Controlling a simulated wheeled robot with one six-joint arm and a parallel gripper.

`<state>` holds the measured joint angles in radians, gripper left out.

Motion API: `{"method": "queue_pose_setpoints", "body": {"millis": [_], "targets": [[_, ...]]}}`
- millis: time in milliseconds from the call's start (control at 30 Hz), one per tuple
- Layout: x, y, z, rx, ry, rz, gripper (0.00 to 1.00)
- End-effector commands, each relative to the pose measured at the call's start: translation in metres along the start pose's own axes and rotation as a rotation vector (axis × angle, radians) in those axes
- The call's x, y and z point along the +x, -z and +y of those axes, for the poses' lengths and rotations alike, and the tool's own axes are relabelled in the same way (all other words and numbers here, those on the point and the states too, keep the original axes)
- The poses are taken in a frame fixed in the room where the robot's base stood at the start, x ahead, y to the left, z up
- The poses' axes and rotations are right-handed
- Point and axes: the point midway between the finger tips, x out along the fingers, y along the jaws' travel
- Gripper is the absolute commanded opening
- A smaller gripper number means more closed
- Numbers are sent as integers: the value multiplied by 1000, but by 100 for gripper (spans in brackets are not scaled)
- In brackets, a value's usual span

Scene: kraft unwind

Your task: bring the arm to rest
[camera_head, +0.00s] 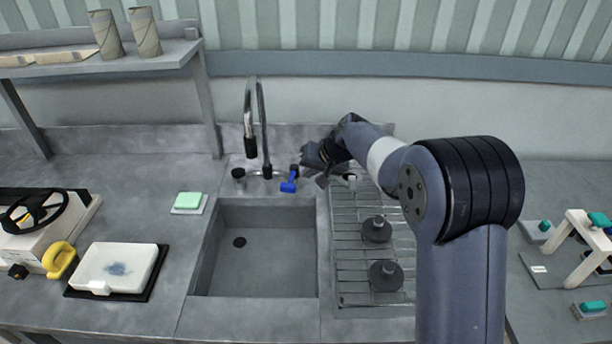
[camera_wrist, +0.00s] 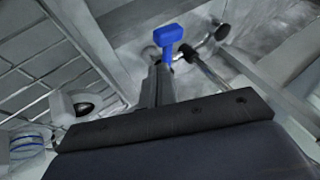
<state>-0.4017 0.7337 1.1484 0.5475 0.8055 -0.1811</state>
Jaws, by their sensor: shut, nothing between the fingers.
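My gripper (camera_wrist: 160,72) is shut and empty in the wrist view. Its fingertips are close to a blue lever (camera_wrist: 168,34) at the tap's base; whether they touch it I cannot tell. In the head view my arm reaches from the lower right over the drying rack to the back of the sink, and the blue lever (camera_head: 288,184) shows just left of my gripper. The curved metal tap (camera_head: 262,125) stands behind the sink. Part of the tap's base is hidden by my gripper.
The sink (camera_head: 255,265) looks empty. Dark round weights with pegs (camera_head: 385,275) stand on the wire rack (camera_head: 350,255). A green sponge (camera_head: 190,199) lies left of the sink, near a white tray (camera_head: 115,267). A shelf (camera_head: 100,67) is at upper left.

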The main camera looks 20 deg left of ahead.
Motion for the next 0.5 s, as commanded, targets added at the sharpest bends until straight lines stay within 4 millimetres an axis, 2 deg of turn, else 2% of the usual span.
{"method": "queue_pose_setpoints", "body": {"millis": [33,200,500], "targets": [[-10,3,-3,0,-1,1,0],[-26,4,-7,0,-1,0,0],[-30,4,-7,0,-2,-1,0]]}}
